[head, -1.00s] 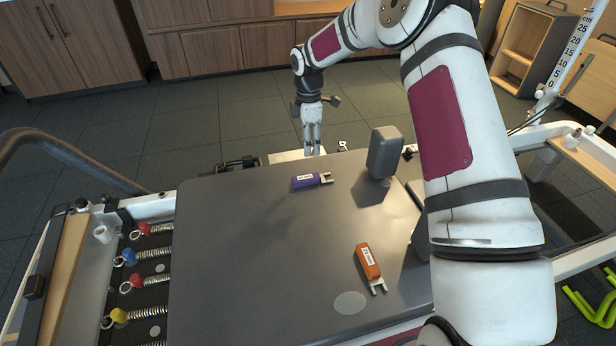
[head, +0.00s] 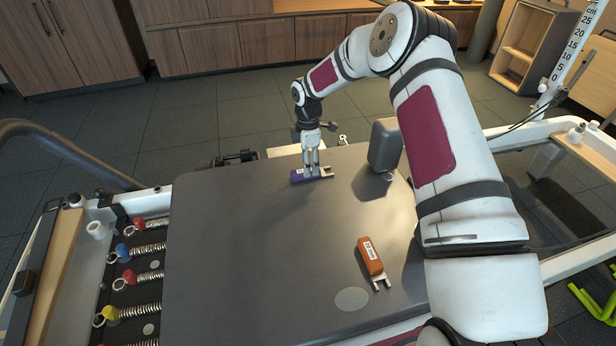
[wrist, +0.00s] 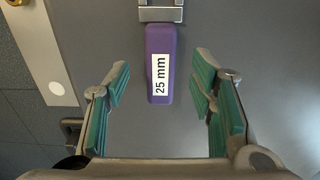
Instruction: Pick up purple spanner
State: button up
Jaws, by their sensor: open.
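The purple spanner (head: 299,176) lies flat on the grey carriage top near its far edge. In the wrist view the purple spanner (wrist: 160,62) shows its "25 mm" label, with its metal jaw cut off at the top edge. My gripper (head: 313,174) is at the spanner in the head view and partly covers it. In the wrist view my gripper (wrist: 160,108) is open, its green pads on either side of the handle's line with clear gaps. The handle's near end lies between or just ahead of the pads; I cannot tell if the fingertips touch the carriage.
An orange spanner (head: 370,259) lies nearer on the carriage (head: 240,260). A grey shoulder block (head: 384,146) stands right of the purple spanner. Springs with coloured ends (head: 125,278) are at the left. The carriage's middle is clear.

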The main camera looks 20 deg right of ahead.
notch_tip(320, 180, down, 3)
jog(key=shift+f+b, duration=0.2)
jog(key=shift+b, duration=0.4)
jog(key=shift+r, duration=0.1)
grip_shut()
jog(key=shift+r, duration=0.15)
